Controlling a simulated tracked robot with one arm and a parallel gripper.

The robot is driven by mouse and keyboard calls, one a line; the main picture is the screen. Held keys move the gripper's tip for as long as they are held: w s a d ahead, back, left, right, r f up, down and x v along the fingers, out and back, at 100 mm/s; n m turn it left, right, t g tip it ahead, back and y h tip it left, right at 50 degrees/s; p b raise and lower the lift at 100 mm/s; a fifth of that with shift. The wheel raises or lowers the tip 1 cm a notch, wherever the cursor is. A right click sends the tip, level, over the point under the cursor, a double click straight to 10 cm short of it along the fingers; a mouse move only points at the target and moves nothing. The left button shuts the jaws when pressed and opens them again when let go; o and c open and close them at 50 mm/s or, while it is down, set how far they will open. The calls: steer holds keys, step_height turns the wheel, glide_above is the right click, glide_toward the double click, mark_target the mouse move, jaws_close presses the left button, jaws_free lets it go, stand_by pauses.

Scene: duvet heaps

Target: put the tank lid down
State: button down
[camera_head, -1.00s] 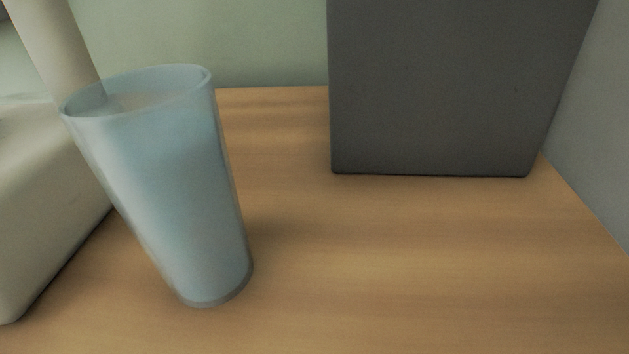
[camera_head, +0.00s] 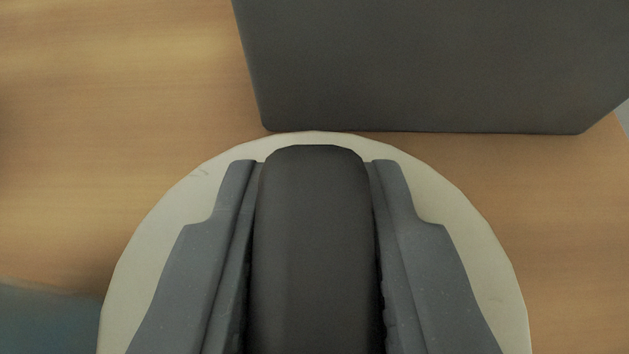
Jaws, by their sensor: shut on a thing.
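The tank lid (camera_head: 160,240) is a pale, round disc with a dark, rounded handle (camera_head: 315,230) across its middle. My gripper (camera_head: 314,175) is shut on the handle, one grey finger on each side. The lid fills the lower middle of the view, over the wooden surface. Its far edge shows just at the bottom of a dark grey box. I cannot tell whether the lid touches the wood or the box. The near part of the lid is outside the view.
The dark grey box (camera_head: 430,65) stands at the top right. The wooden surface (camera_head: 110,100) is bare at the left and at the right of the lid. A blurred bluish thing (camera_head: 45,322) shows at the bottom left corner.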

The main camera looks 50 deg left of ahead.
mark_target(319, 297)
steer(key=shift+f+b, duration=1.4)
steer(key=shift+f, duration=0.45)
steer(key=shift+r, duration=0.1)
steer(key=c, duration=1.3)
jaws_free()
steer(key=shift+o, duration=0.2)
steer(key=shift+s+d+r, duration=0.15)
steer(key=shift+d+r, duration=0.1)
steer(key=shift+d, duration=0.05)
steer(key=p+v, duration=0.4)
steer(key=v, duration=0.7)
